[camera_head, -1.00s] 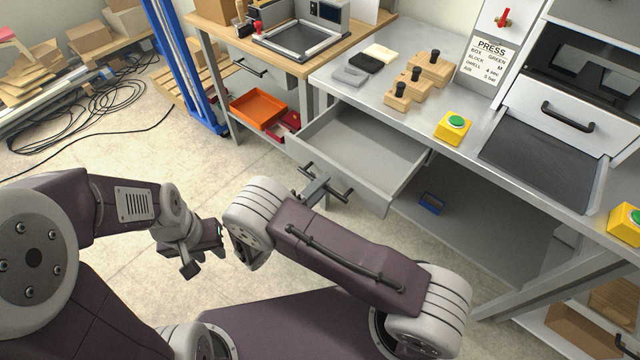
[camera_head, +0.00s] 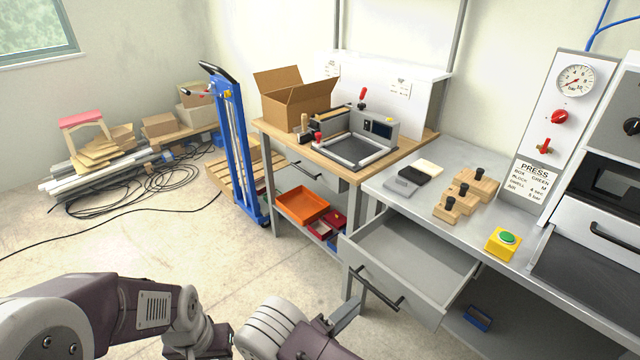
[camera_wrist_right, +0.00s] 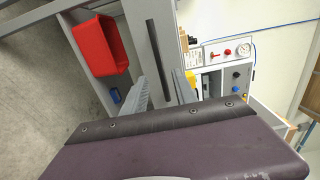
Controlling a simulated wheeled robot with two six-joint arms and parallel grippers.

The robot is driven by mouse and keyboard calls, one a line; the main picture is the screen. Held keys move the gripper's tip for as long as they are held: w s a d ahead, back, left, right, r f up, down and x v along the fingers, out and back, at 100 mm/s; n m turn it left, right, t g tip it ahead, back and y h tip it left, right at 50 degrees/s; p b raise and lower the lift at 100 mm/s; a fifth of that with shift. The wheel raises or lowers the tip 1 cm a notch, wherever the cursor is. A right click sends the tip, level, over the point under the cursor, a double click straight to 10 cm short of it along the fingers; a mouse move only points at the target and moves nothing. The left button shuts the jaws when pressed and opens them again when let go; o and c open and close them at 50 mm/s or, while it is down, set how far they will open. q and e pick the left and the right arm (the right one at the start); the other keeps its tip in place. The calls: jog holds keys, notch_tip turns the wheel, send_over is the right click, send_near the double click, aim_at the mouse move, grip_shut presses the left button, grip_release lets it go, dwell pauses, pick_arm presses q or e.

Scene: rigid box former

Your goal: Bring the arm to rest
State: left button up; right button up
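My right gripper (camera_head: 347,314) shows in the head view at the bottom, just below the bar handle (camera_head: 377,290) of an open grey drawer (camera_head: 398,243). My left gripper (camera_head: 218,343) is at the bottom edge, partly cut off and held in front of my body. Its fingers are too hidden to read.
The pulled-out drawer juts from the metal bench (camera_head: 405,205) close to my right arm. A yellow button box (camera_head: 503,243) and wooden knobbed blocks (camera_head: 466,192) stand on the bench. A blue lift (camera_head: 236,150) stands further left. The floor (camera_head: 120,235) at left is mostly clear.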

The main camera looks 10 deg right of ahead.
jog(key=w+d+r+m+g+h+p, duration=0.1)
jog(key=d+r+m+g+p, duration=0.1)
jog(key=d+r+m+g, duration=0.3)
jog(key=w+d+r+m+h+p, duration=0.1)
jog(key=w+d+r+p, duration=0.15)
jog(key=r, duration=0.45)
jog(key=s+d+r+m+g+y+p, duration=0.2)
jog(key=s+d+r+m+g+y, duration=0.1)
jog(key=s+d+r+m+g, duration=0.45)
jog(key=s+f+m+g+y+p, duration=0.1)
jog(key=s+m+y+p, duration=0.2)
jog(key=s+m+y, duration=0.9)
jog(key=w+a+f+m+t+y, duration=0.1)
jog(key=w+a+f+m+t, duration=0.2)
jog(key=a+m, duration=0.6)
jog(key=w+m+t, duration=0.1)
jog(key=m, duration=0.8)
jog(key=shift+w+a+f+y, duration=0.15)
jog(key=shift+w+a+y, duration=0.05)
jog(key=shift+a+y, duration=0.2)
